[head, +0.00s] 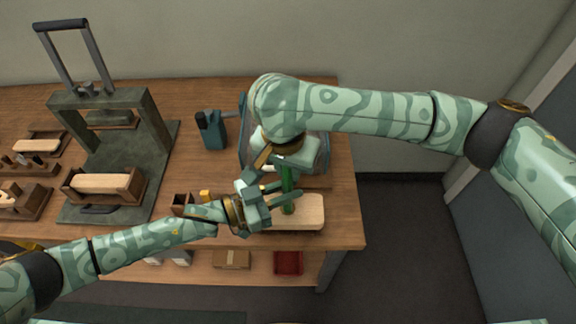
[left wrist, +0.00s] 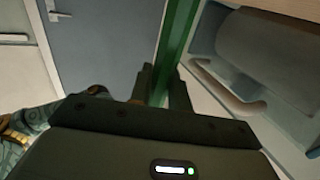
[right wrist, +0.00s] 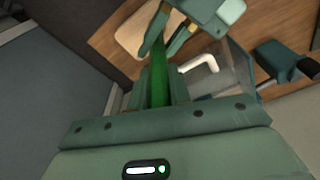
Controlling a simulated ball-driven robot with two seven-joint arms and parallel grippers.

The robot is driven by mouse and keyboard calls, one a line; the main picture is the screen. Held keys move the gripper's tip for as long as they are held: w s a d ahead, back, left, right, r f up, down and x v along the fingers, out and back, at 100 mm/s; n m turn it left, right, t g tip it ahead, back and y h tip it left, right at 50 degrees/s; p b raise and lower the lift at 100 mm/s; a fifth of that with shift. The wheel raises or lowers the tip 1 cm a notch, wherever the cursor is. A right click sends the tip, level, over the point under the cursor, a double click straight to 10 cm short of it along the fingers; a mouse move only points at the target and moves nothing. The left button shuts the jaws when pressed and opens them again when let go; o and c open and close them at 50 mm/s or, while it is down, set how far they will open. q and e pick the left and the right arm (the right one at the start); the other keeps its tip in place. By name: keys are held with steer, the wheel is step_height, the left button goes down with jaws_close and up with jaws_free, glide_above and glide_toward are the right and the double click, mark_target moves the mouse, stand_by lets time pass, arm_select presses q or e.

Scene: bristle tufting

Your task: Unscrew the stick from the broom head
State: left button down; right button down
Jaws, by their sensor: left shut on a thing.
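The green stick (head: 288,188) stands roughly upright on the pale wooden broom head (head: 310,212), which lies near the table's front right. The stick also shows in the left wrist view (left wrist: 178,45) and the right wrist view (right wrist: 159,80). My left gripper (head: 280,198) is shut on the stick, low, just above the broom head. My right gripper (head: 288,163) is higher, its fingers on either side of the stick; in the right wrist view they look parted around it. The joint of stick and broom head is partly hidden by the left gripper.
A clear-sided bin (head: 325,150) stands behind the stick. A teal tool (head: 212,130) stands to its left. A grey press (head: 150,120) and a wooden tray with a block (head: 103,184) are farther left. The table's right edge is close to the broom head.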

arm_select(q)
steer(key=shift+s+d, duration=0.1)
arm_select(e)
steer(key=n, duration=0.4)
steer(key=shift+y, duration=0.3)
steer(key=shift+a+r, duration=0.1)
stand_by(0.6)
steer(key=c, duration=1.3)
jaws_free()
steer(key=shift+r, duration=2.2)
arm_select(q)
steer(key=c, duration=1.2)
jaws_free()
steer(key=shift+c, duration=0.2)
